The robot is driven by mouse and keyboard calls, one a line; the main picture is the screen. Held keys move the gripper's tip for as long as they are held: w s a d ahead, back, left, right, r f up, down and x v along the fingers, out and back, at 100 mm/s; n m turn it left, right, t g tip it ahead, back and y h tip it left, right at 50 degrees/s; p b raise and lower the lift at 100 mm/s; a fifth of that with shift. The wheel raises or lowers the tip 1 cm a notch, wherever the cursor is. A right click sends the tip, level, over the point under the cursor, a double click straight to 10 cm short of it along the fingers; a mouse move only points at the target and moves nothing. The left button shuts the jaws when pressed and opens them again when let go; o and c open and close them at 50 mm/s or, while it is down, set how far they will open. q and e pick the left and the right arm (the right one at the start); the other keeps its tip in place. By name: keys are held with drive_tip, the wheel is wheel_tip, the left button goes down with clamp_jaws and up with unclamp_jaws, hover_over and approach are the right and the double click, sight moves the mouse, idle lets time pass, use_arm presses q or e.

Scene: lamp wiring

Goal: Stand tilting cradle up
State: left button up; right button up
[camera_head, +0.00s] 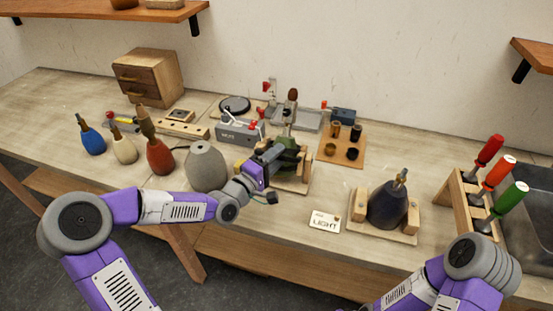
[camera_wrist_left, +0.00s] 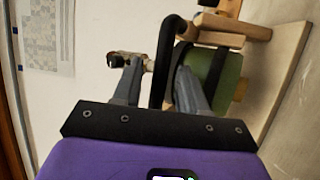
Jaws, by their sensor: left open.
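The tilting cradle (camera_head: 298,184) has a wooden base near the middle of the bench and carries a green lamp body (camera_head: 287,161). The body appears to lie tilted; my gripper partly hides it. In the left wrist view the green body (camera_wrist_left: 227,80) shows beside wooden blocks, with a black bar or handle (camera_wrist_left: 164,50) in front. My left gripper (camera_head: 268,158) is at the cradle's left side. Its fingers (camera_wrist_left: 155,85) are apart in the wrist view, with the black bar between them. Contact with the bar cannot be told. My right gripper is out of view; only its arm shows.
A dark blue lamp body (camera_head: 388,204) stands in a wooden holder at the right, beside a LIGHT card (camera_head: 325,222). A grey body (camera_head: 206,166) stands close to my left forearm. A grey tester box (camera_head: 239,132) is behind. Screwdrivers (camera_head: 497,173) stand in a rack at far right.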

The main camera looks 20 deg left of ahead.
use_arm(q)
drive_tip(key=shift+w+d, duration=0.1)
drive_tip(key=shift+w, duration=0.05)
clamp_jaws()
drive_tip(key=shift+f, duration=0.1)
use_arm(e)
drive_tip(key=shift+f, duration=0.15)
